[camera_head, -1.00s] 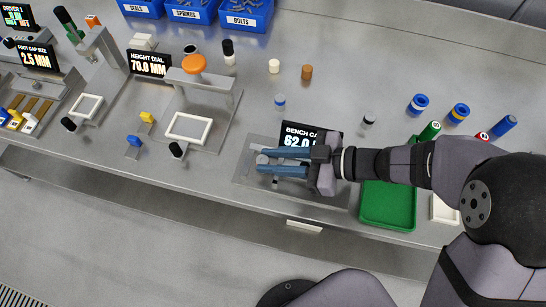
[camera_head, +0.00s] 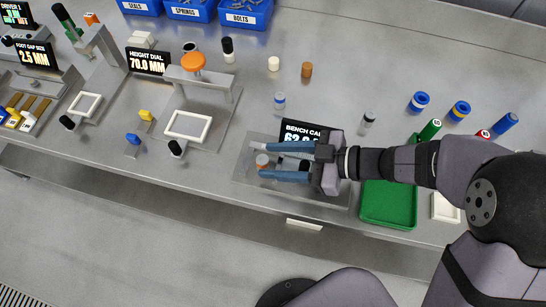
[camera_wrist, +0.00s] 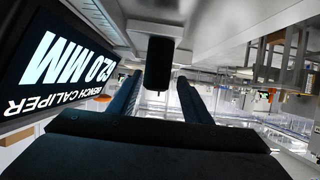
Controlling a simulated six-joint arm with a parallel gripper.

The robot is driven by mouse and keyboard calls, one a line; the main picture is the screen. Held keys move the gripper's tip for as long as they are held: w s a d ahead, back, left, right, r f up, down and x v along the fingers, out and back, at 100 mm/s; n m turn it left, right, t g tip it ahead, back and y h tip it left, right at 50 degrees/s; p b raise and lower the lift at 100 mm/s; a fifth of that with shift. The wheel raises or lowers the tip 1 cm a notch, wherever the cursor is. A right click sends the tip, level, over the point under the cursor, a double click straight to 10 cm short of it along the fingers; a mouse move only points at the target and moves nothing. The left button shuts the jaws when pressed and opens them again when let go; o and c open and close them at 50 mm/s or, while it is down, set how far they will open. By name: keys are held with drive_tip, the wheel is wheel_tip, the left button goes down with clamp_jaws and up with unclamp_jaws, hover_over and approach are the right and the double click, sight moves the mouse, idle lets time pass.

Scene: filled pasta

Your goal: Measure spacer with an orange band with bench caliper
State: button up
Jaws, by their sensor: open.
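The spacer with an orange band (camera_head: 262,161) stands at the left end of the bench caliper's grey plate (camera_head: 243,171), its pale top and some orange showing. My gripper (camera_head: 257,161) is open, one blue finger on each side of the spacer; I cannot tell if either touches it. The bench caliper display (camera_head: 303,130) is partly covered by my gripper; the wrist view shows it upside down (camera_wrist: 62,62), reading 62.0 MM. A dark cylinder (camera_wrist: 158,63) shows between my fingers there; I cannot tell what it is. The caliper's jaws are mostly hidden.
A green tray (camera_head: 388,222) lies right of the caliper. A blue-banded spacer (camera_head: 279,100) and a black-topped one (camera_head: 367,121) stand behind it. The height dial (camera_head: 193,63) stands to the left. The bench is clear between the height dial and caliper.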

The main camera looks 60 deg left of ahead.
sight(303, 166)
drive_tip(key=v, duration=0.6)
drive_tip(key=shift+w+d+b, duration=0.15)
drive_tip(key=shift+w+b, duration=0.05)
drive_tip(key=shift+b, duration=0.15)
drive_tip(key=shift+r, duration=0.15)
